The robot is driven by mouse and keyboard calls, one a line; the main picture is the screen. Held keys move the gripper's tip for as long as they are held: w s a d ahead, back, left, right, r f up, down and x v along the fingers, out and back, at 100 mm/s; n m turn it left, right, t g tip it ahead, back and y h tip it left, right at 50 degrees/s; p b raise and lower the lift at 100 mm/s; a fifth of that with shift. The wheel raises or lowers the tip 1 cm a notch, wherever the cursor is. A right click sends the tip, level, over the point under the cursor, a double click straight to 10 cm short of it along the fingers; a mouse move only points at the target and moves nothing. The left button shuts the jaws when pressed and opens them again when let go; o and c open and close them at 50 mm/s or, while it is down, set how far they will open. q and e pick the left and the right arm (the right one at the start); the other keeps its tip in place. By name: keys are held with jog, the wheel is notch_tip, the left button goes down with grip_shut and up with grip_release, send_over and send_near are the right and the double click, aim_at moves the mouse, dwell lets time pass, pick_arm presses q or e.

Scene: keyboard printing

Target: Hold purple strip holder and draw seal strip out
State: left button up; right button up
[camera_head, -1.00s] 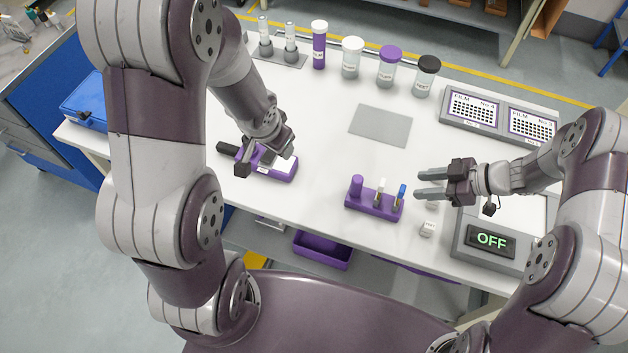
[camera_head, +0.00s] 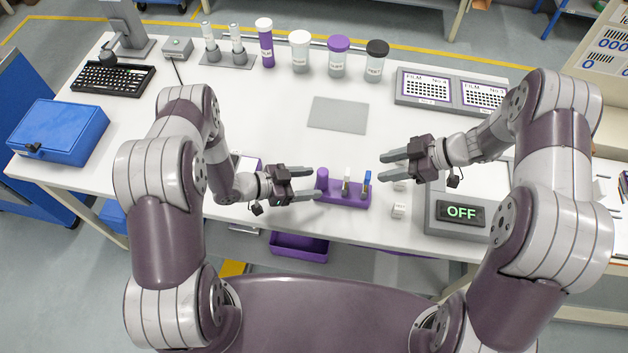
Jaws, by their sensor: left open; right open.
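A purple strip holder (camera_head: 345,197) stands near the table's front edge, with a purple round post (camera_head: 323,176) at its left end. A white-topped strip (camera_head: 346,178) and a blue-topped strip (camera_head: 367,179) stand upright in it; I cannot tell which is the seal strip. My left gripper (camera_head: 317,184) is open just left of the holder, its fingertips close to the post; contact cannot be told. My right gripper (camera_head: 382,166) is open and empty, right of the blue-topped strip, fingers pointing left.
A purple and white device (camera_head: 247,163) is mostly hidden behind my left arm. A small white block (camera_head: 399,210) and a grey device reading OFF (camera_head: 461,213) are to the right. A grey mat (camera_head: 338,114) lies behind the holder. Jars (camera_head: 338,58) line the back.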

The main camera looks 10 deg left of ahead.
pick_arm(q)
jog(key=shift+x, duration=1.5)
grip_shut()
pick_arm(e)
jog(key=shift+o, duration=0.2)
jog(key=w+r+m+t+h, duration=0.2)
jog(key=w+m+t+h, duration=0.35)
jog(key=w, duration=0.65)
notch_tip(320, 180, up, 4)
jog(key=m+g+h, duration=0.5)
jog(key=m+g, duration=0.1)
jog(key=m, duration=0.7)
send_over(348, 172)
jog(key=shift+w+d+r+n, duration=0.15)
jog(key=shift+w+n, duration=0.05)
jog(key=shift+n, duration=0.05)
jog(key=f, duration=1.1)
jog(key=shift+s+a+f, duration=0.15)
jog(key=shift+a+f, duration=0.05)
jog(key=shift+f, duration=0.05)
jog(key=shift+c, duration=0.3)
